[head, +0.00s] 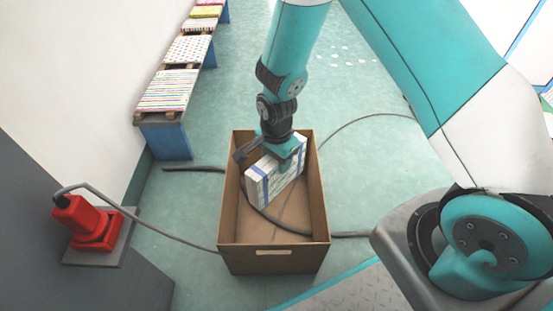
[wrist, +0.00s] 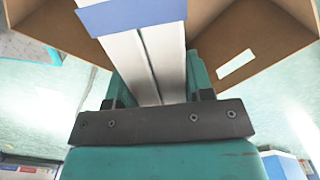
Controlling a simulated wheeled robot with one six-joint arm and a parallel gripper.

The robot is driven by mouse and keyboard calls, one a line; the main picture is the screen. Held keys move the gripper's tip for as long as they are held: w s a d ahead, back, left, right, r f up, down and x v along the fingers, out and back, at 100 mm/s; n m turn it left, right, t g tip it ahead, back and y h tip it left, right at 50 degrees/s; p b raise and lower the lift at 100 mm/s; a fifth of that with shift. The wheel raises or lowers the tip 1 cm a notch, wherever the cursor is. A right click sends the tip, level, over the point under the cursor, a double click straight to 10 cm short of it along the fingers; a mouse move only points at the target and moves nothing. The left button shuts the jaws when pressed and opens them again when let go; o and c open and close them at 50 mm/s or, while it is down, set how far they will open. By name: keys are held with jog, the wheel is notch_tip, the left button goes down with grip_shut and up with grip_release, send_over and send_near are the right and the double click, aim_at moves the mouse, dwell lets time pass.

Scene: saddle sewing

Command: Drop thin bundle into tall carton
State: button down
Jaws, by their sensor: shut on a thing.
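The thin bundle (head: 262,185) is a flat white packet with blue bands. My gripper (head: 284,158) is shut on it and holds it tilted at the mouth of the tall carton, with its lower part appearing inside the walls. The gap between bundle and carton floor is hard to judge.
A dark cable (head: 345,235) runs across the floor around the carton and seems to show inside it. A red plug-like device (head: 85,222) stands on a grey block at left. Benches with patterned tops (head: 168,90) line the left wall. Green floor beyond the carton is mostly clear.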

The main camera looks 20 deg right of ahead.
jog(key=shift+f+b, duration=1.4)
jog(key=shift+f, duration=0.35)
jog(key=shift+c, duration=2.2)
grip_release()
notch_tip(320, 180, up, 18)
jog(key=p, duration=0.8)
jog(key=shift+f, duration=0.25)
